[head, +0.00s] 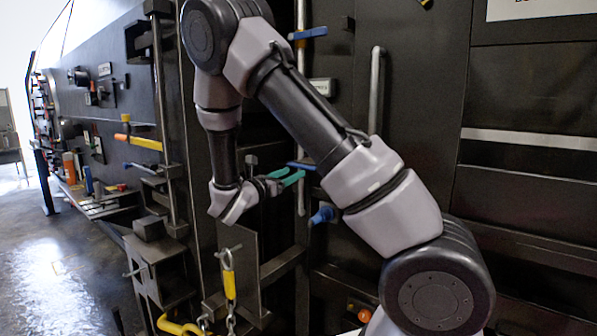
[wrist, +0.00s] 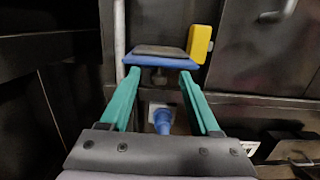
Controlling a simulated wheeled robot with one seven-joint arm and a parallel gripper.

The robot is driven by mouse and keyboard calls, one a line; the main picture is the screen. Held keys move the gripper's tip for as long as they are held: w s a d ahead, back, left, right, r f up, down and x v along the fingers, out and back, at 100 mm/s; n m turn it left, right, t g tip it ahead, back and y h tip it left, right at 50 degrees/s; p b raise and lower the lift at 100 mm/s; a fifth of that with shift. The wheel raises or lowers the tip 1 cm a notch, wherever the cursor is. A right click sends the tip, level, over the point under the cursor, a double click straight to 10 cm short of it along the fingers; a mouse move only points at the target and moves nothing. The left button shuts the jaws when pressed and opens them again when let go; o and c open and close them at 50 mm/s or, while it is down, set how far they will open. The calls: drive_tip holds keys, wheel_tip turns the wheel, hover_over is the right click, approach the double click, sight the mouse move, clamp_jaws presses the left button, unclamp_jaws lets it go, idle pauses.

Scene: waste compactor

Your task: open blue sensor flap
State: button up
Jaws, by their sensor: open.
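A blue flap-like piece (wrist: 158,62) with a dark flat plate on top lies straight ahead in the wrist view. I take it for the sensor flap; its blue edge also shows in the head view (head: 302,165). My gripper (wrist: 159,75) has its two teal fingers spread and nothing between the tips. The tips are close to the blue piece's near edge, one toward each end; I cannot tell if they touch it. In the head view my gripper (head: 298,176) points right toward the dark machine panel.
A yellow block (wrist: 200,44) stands at the blue piece's right end. A blue knob (head: 322,215) is just below, also seen between the fingers in the wrist view (wrist: 162,121). A vertical grey handle (head: 376,90) is to the right. A yellow hook (head: 180,325) and chain hang below.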

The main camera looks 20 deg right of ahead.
drive_tip(key=v, duration=0.5)
drive_tip(key=shift+s+a, duration=0.2)
drive_tip(key=shift+a, duration=0.05)
drive_tip(key=shift+f, duration=0.1)
drive_tip(key=c, duration=0.5)
drive_tip(key=f+g+y, duration=0.1)
drive_tip(key=d+f+g+y, duration=0.1)
drive_tip(key=y, duration=0.1)
drive_tip(key=shift+w+f+g, duration=0.1)
drive_tip(key=shift+f+g, duration=0.2)
clamp_jaws()
drive_tip(key=w+d+y, duration=0.1)
drive_tip(key=w+d, duration=0.4)
drive_tip(key=d, duration=0.2)
drive_tip(key=shift+d+g, duration=0.15)
drive_tip(key=shift+g, duration=0.15)
